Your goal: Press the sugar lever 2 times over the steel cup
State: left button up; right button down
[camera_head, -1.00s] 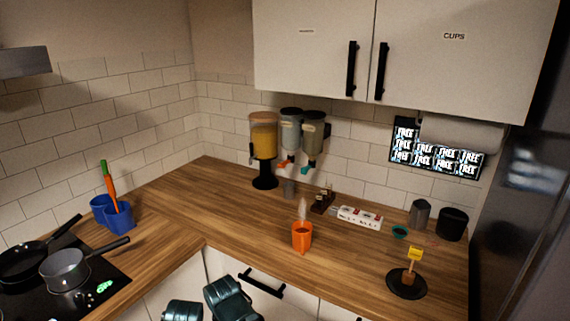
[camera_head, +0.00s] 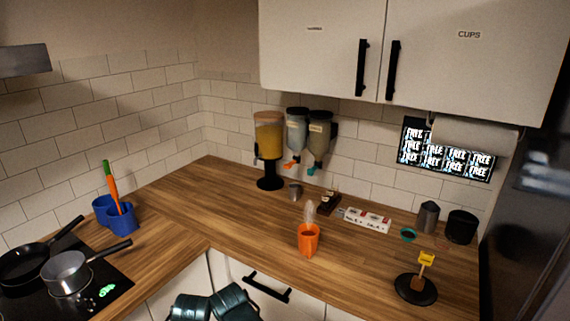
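Two wall-mounted dispensers hang on the tiled back wall. The left one (camera_head: 297,130) has an orange lever (camera_head: 291,164), and the right one (camera_head: 319,138) has a teal lever (camera_head: 311,171). Their labels are too small to read, so I cannot tell which holds sugar. Dark teal parts of my arms show at the bottom edge, well short of the cup. No fingertips of either gripper show.
A yellow-filled dispenser on a black stand (camera_head: 269,182) is left of the cup. An orange cup (camera_head: 309,240), a small dark brown holder (camera_head: 329,201) and a white box (camera_head: 367,220) stand to the right. The counter (camera_head: 215,195) left of the cup is clear.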

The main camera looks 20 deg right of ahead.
aim_at(289, 166)
jog(key=i+j, duration=0.1)
jog(key=i, duration=0.55)
jog(key=i+j, duration=0.1)
jog(key=i, duration=0.6)
